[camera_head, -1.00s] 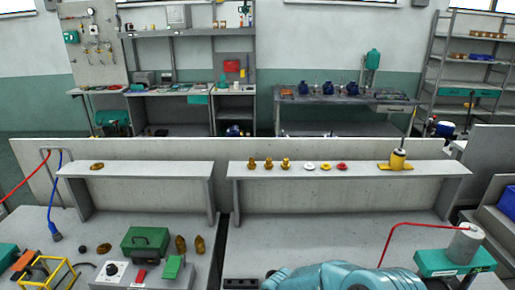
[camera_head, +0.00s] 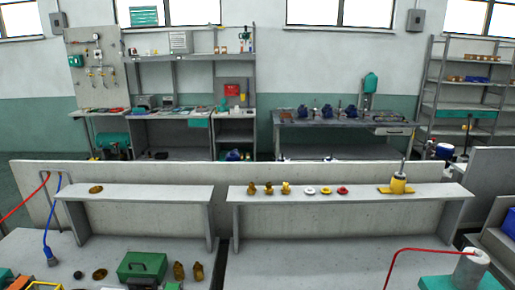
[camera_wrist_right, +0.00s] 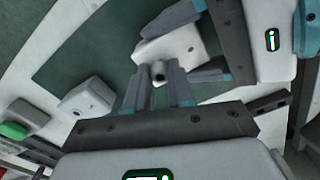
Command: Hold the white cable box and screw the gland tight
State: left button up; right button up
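My right gripper (camera_wrist_right: 158,78) comes up from the bottom, with a fingertip on either side of the gland. I cannot tell whether these fingertips touch it. Neither gripper nor the box shows in the head view.
A raised shelf (camera_head: 350,196) carries brass fittings (camera_head: 268,188), coloured rings (camera_head: 326,191) and a yellow-based tool (camera_head: 398,185). A green case (camera_head: 141,267) and brass parts (camera_head: 188,271) are on the bench at left. A white cylinder (camera_head: 470,266) stands at right.

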grip_shut()
jog(key=m, duration=0.5)
jog(key=shift+m, duration=0.4)
jog(key=m, duration=1)
jog(key=shift+m, duration=0.4)
jog(key=m, duration=0.5)
jog(key=o, duration=0.5)
grip_release()
jog(key=shift+w, duration=0.1)
jog(key=shift+o, duration=0.2)
